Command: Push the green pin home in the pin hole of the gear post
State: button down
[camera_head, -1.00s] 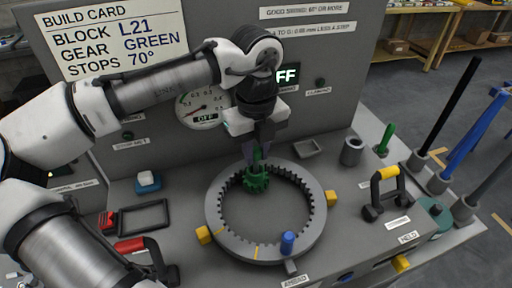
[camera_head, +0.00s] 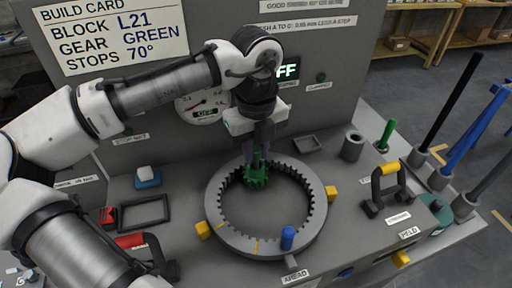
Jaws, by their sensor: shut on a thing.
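A green gear (camera_head: 256,177) sits inside the toothed grey ring (camera_head: 217,222), at its far side, with a green post or pin (camera_head: 256,157) standing up from its middle. My gripper (camera_head: 257,160) points down over the gear, its fingers around the upper part of that green piece and shut on it. The pin hole is hidden by the fingers and the gear, so I cannot tell how deep the pin sits. Another green pin-like piece (camera_head: 386,134) stands at the right, near a grey cup.
Yellow stops (camera_head: 203,230) sit beside the ring. A yellow-handled tool (camera_head: 385,182), a grey cup (camera_head: 352,146) and tall rods (camera_head: 455,110) stand right. The gauge panel (camera_head: 330,40) rises close behind my gripper.

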jog(key=shift+f, duration=0.3)
jog(key=shift+f+b, duration=0.3)
jog(key=shift+f, duration=0.1)
jog(key=c, duration=1.2)
grip_release()
notch_tip(320, 180, up, 14)
jog(key=shift+f+b, duration=0.1)
jog(key=shift+b, duration=0.25)
